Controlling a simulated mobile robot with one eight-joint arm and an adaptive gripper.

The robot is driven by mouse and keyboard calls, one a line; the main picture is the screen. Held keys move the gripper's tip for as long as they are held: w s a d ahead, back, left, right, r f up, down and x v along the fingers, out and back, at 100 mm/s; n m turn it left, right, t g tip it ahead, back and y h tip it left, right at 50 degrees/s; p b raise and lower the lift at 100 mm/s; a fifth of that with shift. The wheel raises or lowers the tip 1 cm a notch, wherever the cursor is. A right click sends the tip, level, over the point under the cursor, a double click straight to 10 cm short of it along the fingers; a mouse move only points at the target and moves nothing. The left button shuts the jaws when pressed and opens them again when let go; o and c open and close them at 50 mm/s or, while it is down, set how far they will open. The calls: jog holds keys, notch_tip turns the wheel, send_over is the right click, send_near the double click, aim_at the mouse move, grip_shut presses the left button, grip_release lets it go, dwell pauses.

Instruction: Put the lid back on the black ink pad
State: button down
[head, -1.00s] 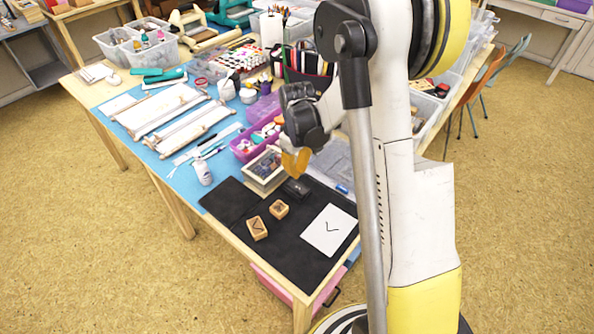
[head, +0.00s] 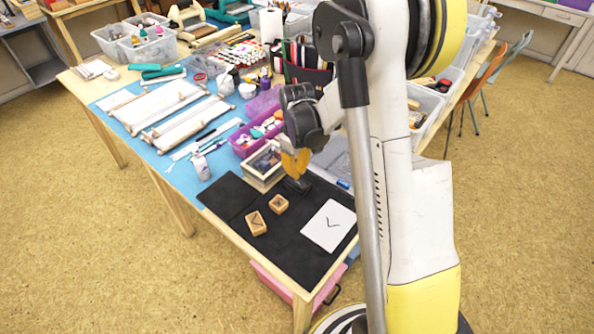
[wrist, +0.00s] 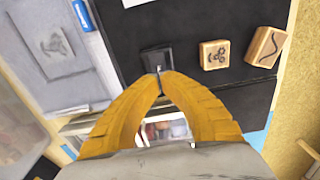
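The black ink pad (head: 296,186) sits on the dark mat near its back edge, beside a wooden box. In the wrist view a small black, box-like piece (wrist: 156,61) lies right at my fingertips. I cannot make out the lid apart from the pad. My gripper (head: 295,172) has yellow fingers and points down over the pad. In the wrist view its fingertips (wrist: 162,79) are close together at the near edge of the black piece. The fingers partly hide it, and whether they hold it is unclear.
Two wooden stamps (head: 256,223) (head: 278,204) and a white card (head: 328,226) lie on the dark mat (head: 285,245). The wooden box (head: 257,178) and a purple bin (head: 244,145) stand close behind. The mat's front part is clear.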

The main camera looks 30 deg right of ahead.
aim_at(297, 182)
jog(key=shift+f+b, duration=1.5)
jog(key=shift+f, duration=0.5)
jog(key=shift+r, duration=0.1)
jog(key=shift+r+p, duration=2.4)
jog(key=shift+r, duration=1.15)
jog(key=s+a+r+m+t, duration=0.1)
jog(key=s+a+r+t, duration=0.15)
jog(key=r, duration=0.45)
jog(key=s+a+r+m+t, duration=0.1)
jog(key=s+a+r, duration=0.25)
jog(key=r, duration=0.35)
jog(key=s+a+r+m+t, duration=0.1)
jog(key=s+a+r+t, duration=0.1)
jog(key=s, duration=0.4)
jog(key=s+a+r+m+t, duration=0.1)
jog(key=s+a+r, duration=0.1)
jog(key=s, duration=0.4)
jog(key=shift+a+r+t, duration=0.35)
jog(key=shift+a, duration=0.1)
